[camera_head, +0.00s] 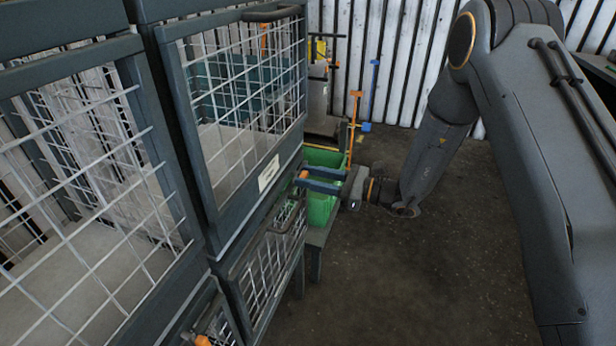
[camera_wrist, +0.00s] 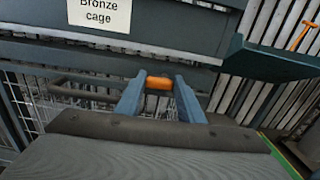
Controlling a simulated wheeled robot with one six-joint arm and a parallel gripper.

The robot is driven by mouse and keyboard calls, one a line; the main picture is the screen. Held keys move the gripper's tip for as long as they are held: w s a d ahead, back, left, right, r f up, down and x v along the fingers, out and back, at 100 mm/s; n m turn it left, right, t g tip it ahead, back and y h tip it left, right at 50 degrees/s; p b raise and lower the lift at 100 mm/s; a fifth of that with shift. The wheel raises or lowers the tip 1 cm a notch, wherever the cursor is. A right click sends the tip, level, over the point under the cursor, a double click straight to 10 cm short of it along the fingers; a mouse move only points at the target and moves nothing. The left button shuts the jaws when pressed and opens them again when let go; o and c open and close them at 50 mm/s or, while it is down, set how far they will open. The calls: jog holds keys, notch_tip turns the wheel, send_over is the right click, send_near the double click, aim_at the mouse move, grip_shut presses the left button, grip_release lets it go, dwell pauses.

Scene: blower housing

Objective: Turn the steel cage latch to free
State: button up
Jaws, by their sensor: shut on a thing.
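My gripper (camera_head: 308,180) reaches in from the right at the front of the cage stack. In the wrist view, its two blue fingers (camera_wrist: 160,92) are shut on an orange latch piece (camera_wrist: 159,82), with one finger on each side. The latch piece also shows in the head view (camera_head: 303,174), at the top of the lower cage (camera_head: 268,262). It lies roughly crosswise in the wrist view. A label reading "Bronze cage" (camera_wrist: 98,13) is on the rail above it. No steel label is readable.
The upper mesh cage (camera_head: 245,85) stands directly above the fingers. A dark bar handle (camera_wrist: 80,82) runs left of and behind them. A green bin (camera_head: 321,208) sits close behind my gripper. Open floor (camera_head: 400,280) lies to the right.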

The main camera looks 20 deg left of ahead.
jog(key=shift+w+m, duration=0.1)
jog(key=shift+m, duration=0.3)
jog(key=o, duration=1.1)
jog(key=shift+d, duration=0.1)
jog(key=shift+c, duration=0.2)
jog(key=d+b, duration=0.1)
jog(key=d, duration=0.6)
jog(key=shift+s+d, duration=0.3)
jog(key=shift+s, duration=0.05)
